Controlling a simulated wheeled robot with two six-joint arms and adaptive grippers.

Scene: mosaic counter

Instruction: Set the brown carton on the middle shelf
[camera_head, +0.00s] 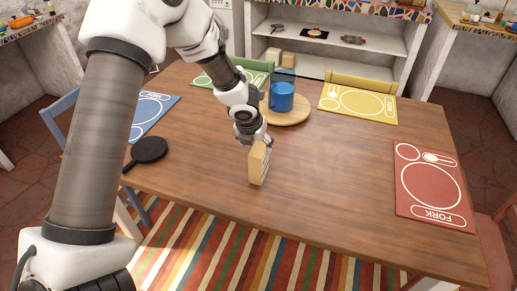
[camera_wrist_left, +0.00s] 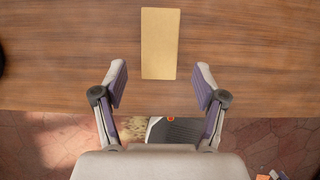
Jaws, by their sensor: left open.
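The brown carton (camera_head: 259,163) is a tan, flat-sided box standing upright near the front edge of the wooden table. It shows in the left wrist view (camera_wrist_left: 160,43) as a tan rectangle lying ahead of the fingertips, centred between them. My left gripper (camera_head: 262,142) is at the carton's top in the head view. In the left wrist view my left gripper (camera_wrist_left: 160,84) is open with nothing between its fingers. The white shelf unit (camera_head: 393,45) stands behind the table, with tools on its upper visible board. My right gripper is not in view.
A blue mug (camera_head: 281,97) stands on a round wooden board (camera_head: 297,115) behind my left gripper. A black pan (camera_head: 149,150) lies to the left. Red (camera_head: 433,186), yellow (camera_head: 358,103) and blue (camera_head: 155,111) placemats lie near the edges.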

